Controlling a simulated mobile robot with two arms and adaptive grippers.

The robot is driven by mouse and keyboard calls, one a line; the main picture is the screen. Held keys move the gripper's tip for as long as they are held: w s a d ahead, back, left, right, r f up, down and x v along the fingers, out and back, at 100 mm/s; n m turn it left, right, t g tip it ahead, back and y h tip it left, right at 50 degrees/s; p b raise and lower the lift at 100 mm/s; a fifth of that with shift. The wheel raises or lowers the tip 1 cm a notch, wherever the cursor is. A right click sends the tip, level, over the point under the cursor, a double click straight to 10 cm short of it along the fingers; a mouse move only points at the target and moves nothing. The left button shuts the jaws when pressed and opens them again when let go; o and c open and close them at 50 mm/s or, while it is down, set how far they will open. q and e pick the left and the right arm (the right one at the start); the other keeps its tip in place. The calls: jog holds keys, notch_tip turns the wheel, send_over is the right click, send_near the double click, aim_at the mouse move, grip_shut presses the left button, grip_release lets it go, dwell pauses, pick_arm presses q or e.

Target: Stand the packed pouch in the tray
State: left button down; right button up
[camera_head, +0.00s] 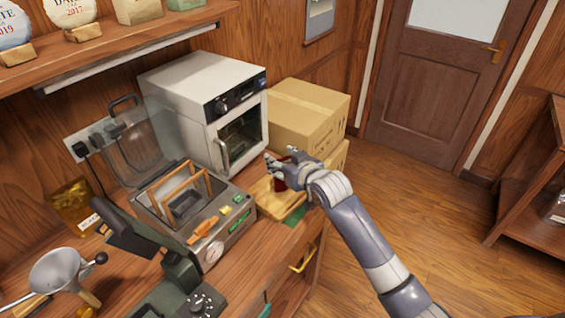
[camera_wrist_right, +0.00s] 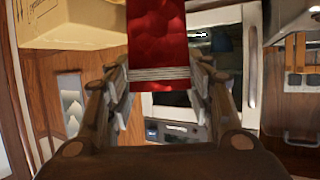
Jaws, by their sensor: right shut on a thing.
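The red pouch (camera_head: 279,184) is mostly hidden behind my right gripper (camera_head: 283,170) in the head view. In the right wrist view the pouch (camera_wrist_right: 158,40) is shiny red with a pale striped band near the end closest to the palm. The fingers of my right gripper (camera_wrist_right: 157,74) are shut on it from both sides. The wooden tray (camera_head: 270,206) lies on the counter just below the pouch and gripper. I cannot tell whether the pouch touches the tray. My left gripper is not in view.
A white oven (camera_head: 190,95) and cardboard boxes (camera_head: 305,110) stand behind the tray. A grey machine (camera_head: 222,240) with a clear raised lid sits to its left. A gold pouch (camera_head: 75,205) and a metal funnel (camera_head: 57,275) are farther left.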

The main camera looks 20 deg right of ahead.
jog(key=shift+w+d+f, duration=0.15)
jog(key=shift+w, duration=0.35)
jog(key=shift+w+d+f, duration=0.1)
jog(key=shift+w+d, duration=0.05)
jog(key=shift+w, duration=0.35)
notch_tip(320, 180, down, 3)
jog(key=shift+f+p, duration=0.15)
jog(key=shift+p, duration=0.55)
jog(key=shift+f, duration=0.15)
jog(key=o, duration=0.9)
